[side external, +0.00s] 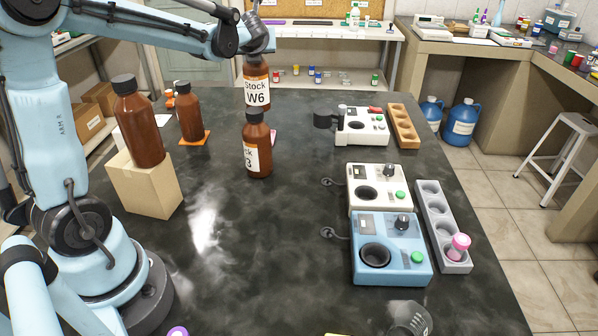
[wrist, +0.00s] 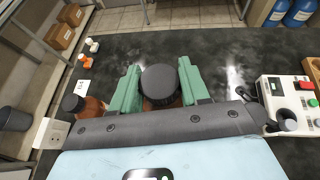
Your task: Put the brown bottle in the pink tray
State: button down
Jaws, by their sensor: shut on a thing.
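My gripper (side external: 256,58) is shut on a brown bottle (side external: 257,92) labelled "Stock W6". In the wrist view the green jaws (wrist: 160,90) flank its black cap (wrist: 160,82). The held bottle is upright, and its lower end is hidden by the cap of a second brown bottle (side external: 258,160). That one stands on the bench, its label partly turned away. A thin pink edge (side external: 273,141), perhaps the pink tray, shows behind the second bottle; most of it is hidden. I cannot tell whether the held bottle is over it.
A brown bottle (side external: 140,125) stands on a cardboard box (side external: 145,186). Another (side external: 189,115) stands on an orange mat (side external: 203,135). White devices (side external: 379,187), a blue device (side external: 390,250), a grey rack (side external: 442,225) and a wooden rack (side external: 403,126) line the right.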

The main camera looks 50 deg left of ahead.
aim_at(257, 84)
jog(key=shift+f, duration=4.85)
jog(key=c, duration=0.5)
grip_release()
jog(key=shift+c, duration=0.2)
jog(key=v, duration=1.2)
